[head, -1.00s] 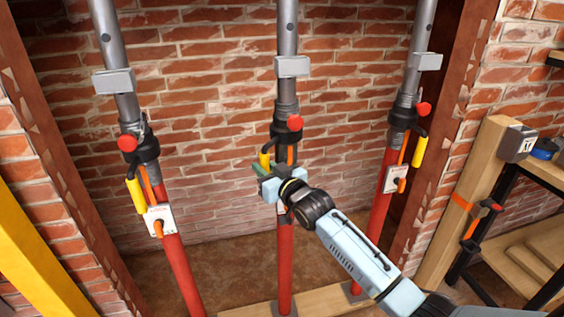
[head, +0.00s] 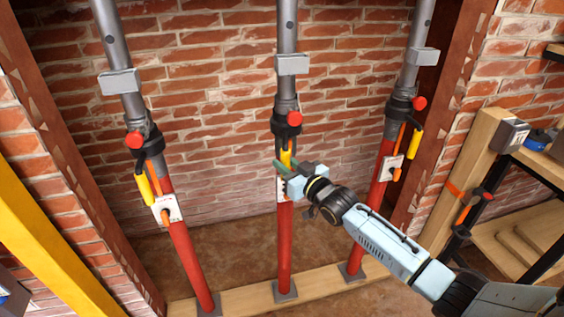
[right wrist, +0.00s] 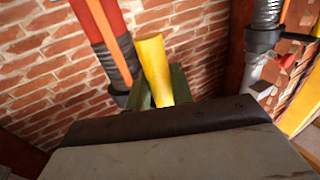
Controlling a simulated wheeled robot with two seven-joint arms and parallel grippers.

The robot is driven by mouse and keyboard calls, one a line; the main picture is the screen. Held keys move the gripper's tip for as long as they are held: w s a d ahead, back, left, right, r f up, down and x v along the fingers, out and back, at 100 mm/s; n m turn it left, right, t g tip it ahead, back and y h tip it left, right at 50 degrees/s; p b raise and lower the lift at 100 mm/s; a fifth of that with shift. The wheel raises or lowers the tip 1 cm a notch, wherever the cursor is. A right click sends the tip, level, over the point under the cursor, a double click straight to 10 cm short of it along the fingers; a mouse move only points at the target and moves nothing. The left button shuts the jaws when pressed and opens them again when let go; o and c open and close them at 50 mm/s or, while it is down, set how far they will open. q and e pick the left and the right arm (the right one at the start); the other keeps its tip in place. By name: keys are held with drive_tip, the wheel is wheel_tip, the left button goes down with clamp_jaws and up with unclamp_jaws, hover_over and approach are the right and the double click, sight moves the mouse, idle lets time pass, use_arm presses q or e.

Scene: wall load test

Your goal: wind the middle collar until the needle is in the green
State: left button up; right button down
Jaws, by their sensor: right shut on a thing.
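The middle prop has a red lower tube (head: 285,250) and a grey upper tube, with a black collar (head: 286,122) and red knob (head: 294,118) between. Its yellow crank handle (head: 286,158) hangs in front of the prop. My right gripper (head: 283,168) is shut on that handle. In the right wrist view the yellow handle (right wrist: 152,65) stands between the green fingers (right wrist: 160,88). The white gauge plate (head: 281,190) of the middle prop is mostly hidden behind my gripper, so its needle cannot be read. My left gripper is not in view.
Similar props with yellow handles stand at left (head: 144,187) and right (head: 416,142), each with a white gauge plate. A brick wall (head: 215,130) is behind. A timber sill (head: 240,299) runs under the props. A wooden shelf unit (head: 515,240) is at right.

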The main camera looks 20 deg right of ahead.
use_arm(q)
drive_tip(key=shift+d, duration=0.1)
use_arm(e)
drive_tip(key=shift+d+r, duration=0.15)
drive_tip(key=shift+d, duration=0.15)
drive_tip(key=c, duration=1.4)
unclamp_jaws()
drive_tip(key=shift+w, duration=0.1)
drive_tip(key=shift+o, duration=0.6)
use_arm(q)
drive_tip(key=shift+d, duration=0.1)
use_arm(e)
drive_tip(key=shift+a, duration=0.1)
drive_tip(key=shift+s+f, duration=0.2)
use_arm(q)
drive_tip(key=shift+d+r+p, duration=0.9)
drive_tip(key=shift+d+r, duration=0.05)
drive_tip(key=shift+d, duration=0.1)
use_arm(e)
drive_tip(key=v, duration=1.3)
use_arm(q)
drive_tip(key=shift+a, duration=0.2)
